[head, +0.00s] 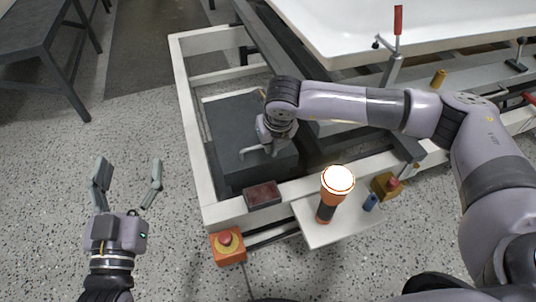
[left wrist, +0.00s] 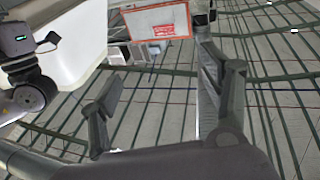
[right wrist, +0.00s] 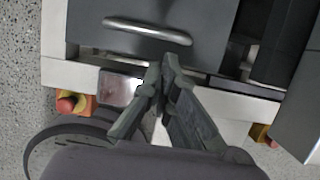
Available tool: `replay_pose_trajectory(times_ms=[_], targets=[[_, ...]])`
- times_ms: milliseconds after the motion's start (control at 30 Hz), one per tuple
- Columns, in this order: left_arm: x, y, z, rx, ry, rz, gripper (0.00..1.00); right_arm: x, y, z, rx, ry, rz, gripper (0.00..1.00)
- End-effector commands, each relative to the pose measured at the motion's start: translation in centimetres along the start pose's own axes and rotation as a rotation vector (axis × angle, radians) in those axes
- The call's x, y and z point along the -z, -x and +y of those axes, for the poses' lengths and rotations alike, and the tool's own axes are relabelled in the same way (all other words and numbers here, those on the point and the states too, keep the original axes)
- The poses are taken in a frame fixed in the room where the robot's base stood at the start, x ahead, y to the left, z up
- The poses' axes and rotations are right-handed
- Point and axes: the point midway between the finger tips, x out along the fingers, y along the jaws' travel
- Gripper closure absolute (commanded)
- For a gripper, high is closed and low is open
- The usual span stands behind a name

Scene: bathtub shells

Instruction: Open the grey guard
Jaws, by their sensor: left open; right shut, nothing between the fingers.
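The grey guard (head: 228,122) is a dark grey box-like cover inside a white frame, with a light bar handle (head: 250,151) on top. In the right wrist view the guard (right wrist: 208,15) shows as a flat grey panel with the silver handle (right wrist: 148,31) across it. My right gripper (head: 272,138) is over the guard, close to the handle. In the right wrist view its fingers (right wrist: 163,66) are shut and empty, with their tips just below the handle in the picture. My left gripper (head: 128,170) is open and empty, left of the frame over the floor.
The white frame (head: 191,126) surrounds the guard. A red-buttoned emergency stop box (head: 228,246) is at the front corner. A white bathtub shell (head: 440,40) is behind.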

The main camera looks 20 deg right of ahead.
Motion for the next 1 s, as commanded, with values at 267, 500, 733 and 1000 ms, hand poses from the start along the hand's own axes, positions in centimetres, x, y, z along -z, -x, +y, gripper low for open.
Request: replay_pose_trajectory(times_ms=[267,500,733,1000], targets=[[4.2,0.3,0.6,-0.013,0.008,0.247,0.29,0.0,-3.9,0.0,0.000,-0.001,0.000,1.00],[5.8,0.7,0.8,-0.017,0.012,0.333,0.29,0.0,-4.9,0.1,-0.002,0.001,0.000,1.00],[6.0,0.8,0.8,-0.017,0.012,0.338,0.29,0.0,-5.0,0.1,-0.002,0.001,0.000,1.00],[5.7,0.6,0.8,-0.017,0.011,0.316,0.29,-0.1,-4.7,0.1,-0.002,0.000,0.005,1.00]])
